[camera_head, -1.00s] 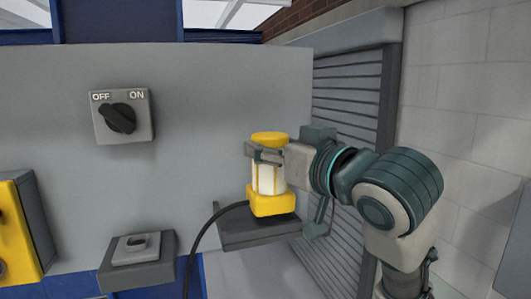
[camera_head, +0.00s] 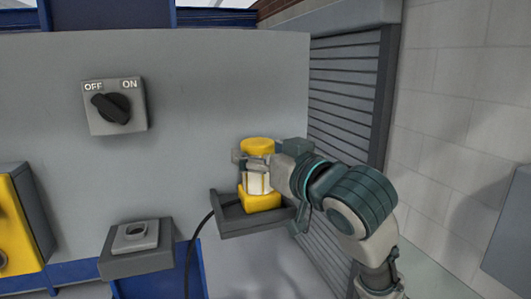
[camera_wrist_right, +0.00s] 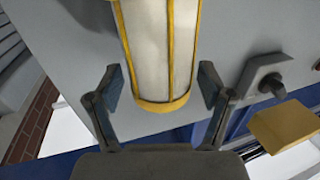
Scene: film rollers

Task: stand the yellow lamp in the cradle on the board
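The yellow lamp (camera_head: 257,185), with a pale body and yellow ends, is upright at the right of the board in the head view. The cradle, a grey tray with a low rim (camera_head: 238,228), is at the board's lower right. The lamp's yellow base is within the tray's outline; I cannot tell if it touches the floor. In the right wrist view the fingers (camera_wrist_right: 160,82) flank the lamp's pale body (camera_wrist_right: 160,40). My left gripper is not in view.
The grey board (camera_head: 200,90) carries an OFF/ON switch (camera_head: 115,105). A grey block with a socket (camera_head: 136,237) and a yellow-fronted box (camera_head: 15,235) are to the left. A black cable (camera_head: 190,255) hangs beside the tray. A louvred panel (camera_head: 343,105) is behind my right arm.

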